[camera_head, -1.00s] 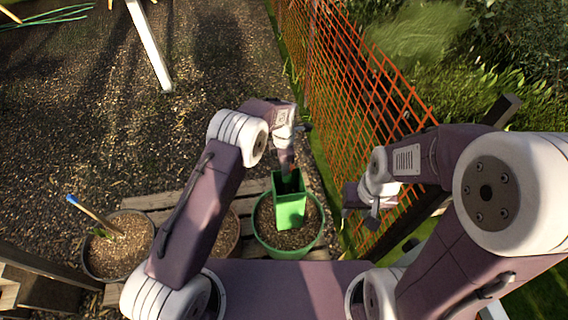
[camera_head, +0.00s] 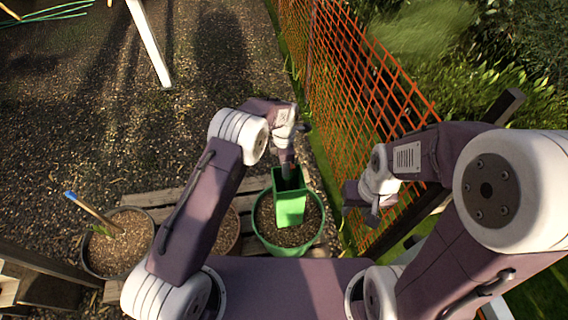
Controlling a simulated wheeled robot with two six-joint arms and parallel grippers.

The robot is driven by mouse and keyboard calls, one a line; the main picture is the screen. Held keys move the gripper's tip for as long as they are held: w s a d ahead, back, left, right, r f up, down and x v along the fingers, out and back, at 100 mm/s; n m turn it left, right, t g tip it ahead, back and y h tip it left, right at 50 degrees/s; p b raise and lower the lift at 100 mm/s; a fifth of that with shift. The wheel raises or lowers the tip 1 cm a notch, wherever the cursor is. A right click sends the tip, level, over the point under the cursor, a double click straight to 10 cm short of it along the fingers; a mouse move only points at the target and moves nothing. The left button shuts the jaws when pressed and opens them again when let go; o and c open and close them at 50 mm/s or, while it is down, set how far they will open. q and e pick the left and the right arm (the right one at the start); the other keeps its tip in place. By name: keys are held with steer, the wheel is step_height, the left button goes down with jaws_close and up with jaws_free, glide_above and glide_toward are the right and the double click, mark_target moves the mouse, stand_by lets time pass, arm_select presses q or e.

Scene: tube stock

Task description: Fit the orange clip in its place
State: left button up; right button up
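I cannot make out the orange clip for certain. A small reddish spot (camera_head: 293,167) shows at the tip of my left gripper (camera_head: 287,168), too small to identify. This gripper points down at the open top of a green square tube (camera_head: 291,208), and its fingers are mostly hidden. The tube stands upright in a round green pot (camera_head: 270,243) of soil. My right gripper (camera_head: 362,207) hangs to the right of the pot, apart from it, beside the orange mesh fence. Its finger gap is not clear.
A pot (camera_head: 149,246) with a blue-tipped stick (camera_head: 93,212) stands at left on wooden slats (camera_head: 150,198). Another pot (camera_head: 236,236) is partly behind my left arm. The orange mesh fence (camera_head: 345,75) runs close on the right. Gravel beyond is open.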

arm_select(q)
step_height(320, 180, up, 9)
stand_by(0.6)
stand_by(0.6)
